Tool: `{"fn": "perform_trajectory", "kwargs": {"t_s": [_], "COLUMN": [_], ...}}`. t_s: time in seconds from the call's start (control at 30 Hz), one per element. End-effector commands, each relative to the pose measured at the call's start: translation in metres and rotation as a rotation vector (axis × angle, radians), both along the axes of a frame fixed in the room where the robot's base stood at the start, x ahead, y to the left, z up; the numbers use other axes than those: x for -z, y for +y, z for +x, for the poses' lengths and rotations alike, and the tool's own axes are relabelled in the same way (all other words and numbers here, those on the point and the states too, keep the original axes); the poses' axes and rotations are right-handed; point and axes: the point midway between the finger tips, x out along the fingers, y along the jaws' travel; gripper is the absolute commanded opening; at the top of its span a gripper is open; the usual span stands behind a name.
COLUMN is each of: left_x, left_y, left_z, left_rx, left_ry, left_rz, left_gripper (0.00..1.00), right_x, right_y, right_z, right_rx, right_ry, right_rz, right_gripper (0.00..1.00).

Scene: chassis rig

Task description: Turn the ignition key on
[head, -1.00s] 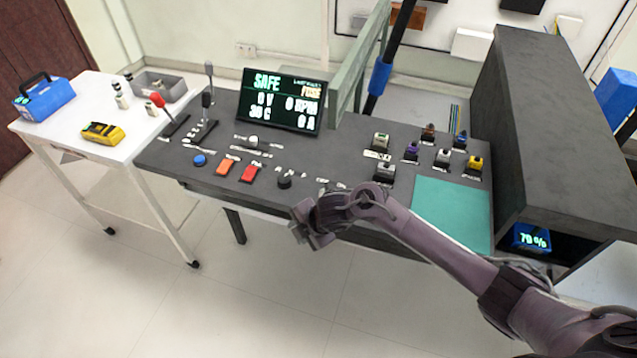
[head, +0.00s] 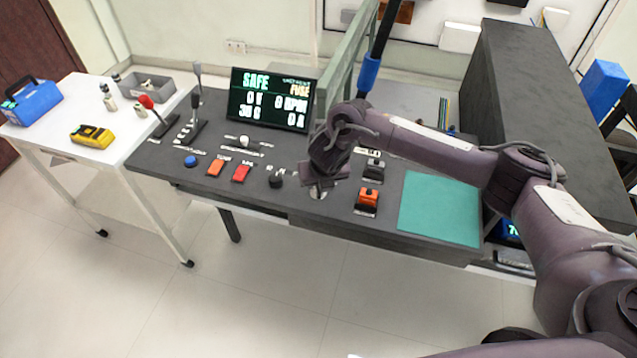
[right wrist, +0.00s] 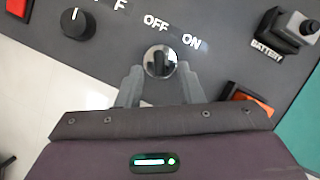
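The ignition key sits in a round chrome lock (right wrist: 160,62) in the right wrist view, below the printed OFF and ON labels. A dark key grip shows on its face, roughly in line with OFF. My right gripper (right wrist: 159,82) is open, with one finger on each side of the lock's lower part. I cannot tell whether the fingers touch the key. In the head view my right gripper (head: 318,183) hangs over the console's front edge, and only a bit of the lock (head: 318,194) shows below it. My left gripper is not in view.
A black rotary knob (head: 276,180) is left of the lock. An orange switch (head: 368,200) is to its right, and a teal mat (head: 440,209) lies further right. Red (head: 241,174) and orange (head: 215,168) buttons are further left. A display (head: 270,100) reading SAFE stands behind.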

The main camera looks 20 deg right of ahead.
Motion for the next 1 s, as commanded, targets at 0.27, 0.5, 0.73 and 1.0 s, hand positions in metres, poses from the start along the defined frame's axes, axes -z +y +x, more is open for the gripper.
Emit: {"fn": "perform_trajectory", "kwargs": {"t_s": [0.27,0.5,0.73,1.0], "left_x": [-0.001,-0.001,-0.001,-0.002], "left_y": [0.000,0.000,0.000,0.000], "left_z": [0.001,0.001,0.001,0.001], "left_rx": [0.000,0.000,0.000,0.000], "left_ry": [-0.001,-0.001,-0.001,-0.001], "left_rz": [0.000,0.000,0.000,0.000], "left_gripper": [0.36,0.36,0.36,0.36], "right_x": [0.024,0.026,0.025,0.025], "right_y": [0.000,0.000,0.000,0.000], "right_z": [0.010,0.011,0.010,0.010], "right_rx": [0.001,0.001,0.001,0.006], "right_ry": [0.000,-0.001,-0.001,0.000], "right_rz": [0.000,0.001,0.002,0.002], "right_gripper": [0.34,0.34,0.06,0.00]}}
